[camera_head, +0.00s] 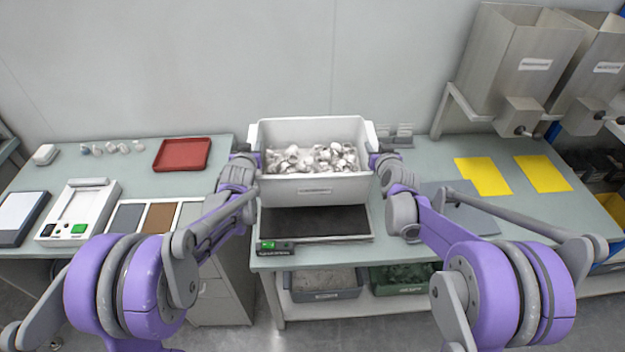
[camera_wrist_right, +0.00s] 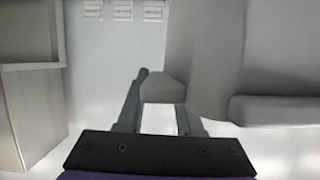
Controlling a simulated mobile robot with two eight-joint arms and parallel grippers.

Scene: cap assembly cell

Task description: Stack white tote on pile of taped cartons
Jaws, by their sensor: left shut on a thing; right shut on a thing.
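The white tote (camera_head: 285,190) is in the middle of the head view, upright, filled with several small whitish parts. My left gripper (camera_head: 254,160) is shut on its left side. My right gripper (camera_head: 376,160) is shut on its right side. In the right wrist view, the fingers of the right gripper (camera_wrist_right: 160,110) close around a grey-white handle of the tote (camera_wrist_right: 164,86). The tote appears over the rear of a dark scale plate (camera_head: 315,222); the gap beneath it is hard to judge. No pile of taped cartons is in view.
The scale's green display (camera_head: 270,246) is at the table front. A red tray (camera_head: 182,154) and a white device (camera_head: 78,212) lie left. Yellow sheets (camera_head: 483,176) lie right, below metal hoppers (camera_head: 520,60). Grey (camera_head: 322,284) and green bins (camera_head: 403,278) sit on the lower shelf.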

